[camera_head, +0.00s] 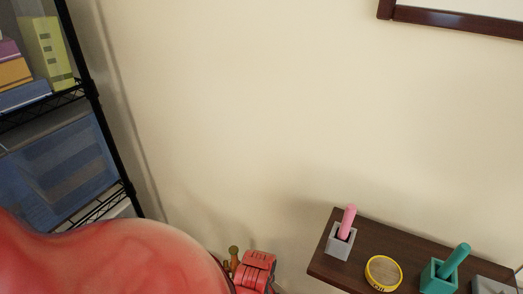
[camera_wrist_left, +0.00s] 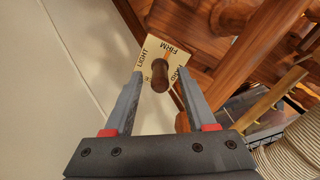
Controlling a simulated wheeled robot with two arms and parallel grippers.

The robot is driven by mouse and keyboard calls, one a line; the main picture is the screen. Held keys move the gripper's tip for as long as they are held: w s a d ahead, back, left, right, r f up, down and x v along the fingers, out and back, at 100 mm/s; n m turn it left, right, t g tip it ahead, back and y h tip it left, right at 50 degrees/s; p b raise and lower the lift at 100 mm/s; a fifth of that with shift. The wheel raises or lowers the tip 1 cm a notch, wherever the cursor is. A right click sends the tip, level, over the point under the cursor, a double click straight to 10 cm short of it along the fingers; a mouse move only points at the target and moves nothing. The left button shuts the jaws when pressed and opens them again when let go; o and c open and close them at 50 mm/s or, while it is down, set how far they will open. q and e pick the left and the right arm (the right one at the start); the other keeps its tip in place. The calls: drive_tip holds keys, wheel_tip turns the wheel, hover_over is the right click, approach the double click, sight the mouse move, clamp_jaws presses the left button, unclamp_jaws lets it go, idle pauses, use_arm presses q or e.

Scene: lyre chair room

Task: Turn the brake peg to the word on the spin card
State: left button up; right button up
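In the left wrist view, the brake peg (camera_wrist_left: 159,76) is a rounded dark brown wooden knob. It stands on a cream dial plate (camera_wrist_left: 150,50) lettered LIGHT, FIRM and a partly covered word ending in ARD; more lettering at the lower left is hard to read. My left gripper (camera_wrist_left: 160,73) is open, with one grey finger on each side of the peg. I see a gap on both sides; whether the tips reach its depth is unclear. I cannot identify a spin card in either view. My right gripper is not in view.
Reddish wooden parts (camera_wrist_left: 235,35) surround the plate. In the head view, a large red rounded shape (camera_head: 120,260) fills the lower left. A dark shelf (camera_head: 405,245) at right holds a pink peg (camera_head: 347,220), a yellow-rimmed disc (camera_head: 383,273) and a green peg (camera_head: 455,262). A black rack (camera_head: 100,120) stands left.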

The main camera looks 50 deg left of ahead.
use_arm(q)
drive_tip(key=shift+r, duration=0.1)
drive_tip(key=shift+w+r, duration=0.1)
drive_tip(key=shift+r, duration=0.5)
wheel_tip(320, 180, up, 4)
drive_tip(key=shift+f+p, duration=0.25)
drive_tip(key=shift+p, duration=0.3)
wheel_tip(320, 180, up, 12)
drive_tip(key=p, duration=1.2)
drive_tip(key=shift+r, duration=0.25)
